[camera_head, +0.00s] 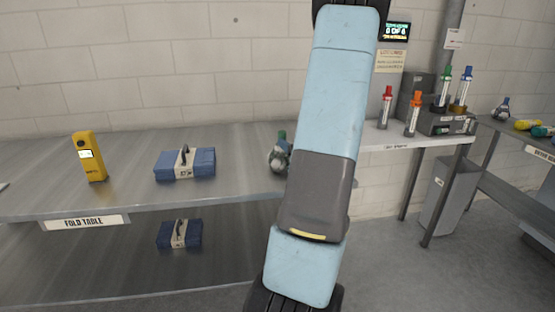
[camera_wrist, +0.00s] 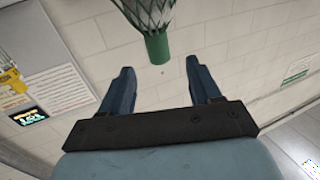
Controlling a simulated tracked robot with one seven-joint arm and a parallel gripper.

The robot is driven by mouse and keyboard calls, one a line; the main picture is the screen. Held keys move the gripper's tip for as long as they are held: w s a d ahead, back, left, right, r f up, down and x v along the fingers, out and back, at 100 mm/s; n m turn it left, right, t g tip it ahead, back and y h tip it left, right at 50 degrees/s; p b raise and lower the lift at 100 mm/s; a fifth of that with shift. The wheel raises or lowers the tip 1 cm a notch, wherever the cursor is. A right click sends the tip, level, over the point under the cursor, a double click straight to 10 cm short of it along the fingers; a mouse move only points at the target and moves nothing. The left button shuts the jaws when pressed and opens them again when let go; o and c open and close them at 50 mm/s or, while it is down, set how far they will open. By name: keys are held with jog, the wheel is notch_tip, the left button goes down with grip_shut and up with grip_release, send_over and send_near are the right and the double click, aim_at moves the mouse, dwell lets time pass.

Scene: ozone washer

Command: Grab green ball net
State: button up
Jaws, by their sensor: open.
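A green ball net (camera_head: 278,161) with a green neck stands on the fold table (camera_head: 130,141), just left of my arm, which may cover part of it. In the wrist view, a green-necked mesh net (camera_wrist: 157,46) enters from the top edge, its mesh body cut off by the frame. My gripper (camera_wrist: 159,66) is open, its two dark blue fingers apart. The neck lies beyond the fingertips, roughly in line with the gap between them. Nothing is between the fingers. My gripper does not show in the head view.
A yellow device (camera_head: 89,157) and a blue case (camera_head: 185,163) stand on the table to the left. Another blue case (camera_head: 179,234) is on the lower shelf. Red and orange bottles (camera_head: 413,114) stand on a side counter at right.

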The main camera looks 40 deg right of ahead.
aim_at(279, 133)
jog(key=shift+x, duration=4.7)
jog(key=shift+r, duration=0.1)
jog(key=shift+c, duration=0.4)
grip_shut()
